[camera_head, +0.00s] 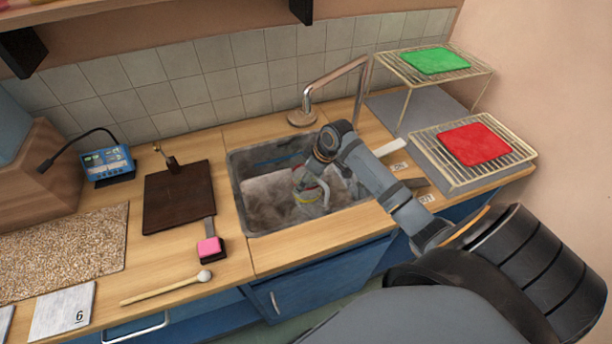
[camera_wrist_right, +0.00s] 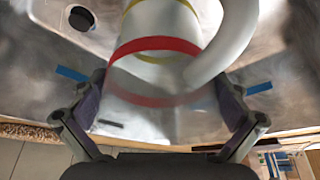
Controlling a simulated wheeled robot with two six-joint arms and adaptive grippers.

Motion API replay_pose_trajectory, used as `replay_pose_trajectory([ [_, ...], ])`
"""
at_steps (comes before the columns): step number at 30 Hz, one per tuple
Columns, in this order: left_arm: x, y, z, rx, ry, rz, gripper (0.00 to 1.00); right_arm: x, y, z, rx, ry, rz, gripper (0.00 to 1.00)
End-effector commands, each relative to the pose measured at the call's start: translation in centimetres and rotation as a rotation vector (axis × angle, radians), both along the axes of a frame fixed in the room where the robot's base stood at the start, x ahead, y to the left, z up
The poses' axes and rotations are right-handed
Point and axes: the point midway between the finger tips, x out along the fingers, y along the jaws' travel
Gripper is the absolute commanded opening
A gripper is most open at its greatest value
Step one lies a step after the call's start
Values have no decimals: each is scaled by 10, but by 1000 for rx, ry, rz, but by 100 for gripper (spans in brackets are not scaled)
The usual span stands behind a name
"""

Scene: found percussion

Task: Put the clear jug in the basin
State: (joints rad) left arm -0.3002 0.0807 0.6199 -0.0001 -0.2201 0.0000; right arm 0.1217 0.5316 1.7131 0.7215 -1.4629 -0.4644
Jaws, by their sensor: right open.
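The clear jug (camera_head: 306,194) has a red band, a yellow band and a pale curved handle. It is inside the grey sink basin (camera_head: 250,215), partly hidden by my right arm in the head view. My right gripper (camera_head: 302,178) is over the basin at the jug. In the right wrist view the jug (camera_wrist_right: 150,45) fills the upper middle, just beyond my open right fingers (camera_wrist_right: 161,100). I cannot tell whether the jug rests fully on the basin floor. My left gripper is not in view.
A curved tap (camera_head: 335,82) stands behind the basin. Wire racks with a red cloth (camera_head: 474,144) and a green cloth (camera_head: 436,61) are at the right. A dark board (camera_head: 178,198), a pink-ended brush (camera_head: 210,247) and a mallet (camera_head: 165,289) lie left of the basin.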

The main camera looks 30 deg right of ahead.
Motion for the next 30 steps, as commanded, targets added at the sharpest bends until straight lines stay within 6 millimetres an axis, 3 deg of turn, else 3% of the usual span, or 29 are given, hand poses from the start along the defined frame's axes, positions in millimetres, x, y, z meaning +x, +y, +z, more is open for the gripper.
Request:
replay_pose_trajectory([
  [5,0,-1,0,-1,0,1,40,-2,-2,10,-2,-1,1,100],
  [18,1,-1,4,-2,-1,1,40,-34,-23,99,-7,0,2,100],
  [24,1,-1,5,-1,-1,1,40,-39,-24,113,-2,0,0,100],
  [30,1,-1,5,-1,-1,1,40,-39,-24,114,2,0,-1,100],
])
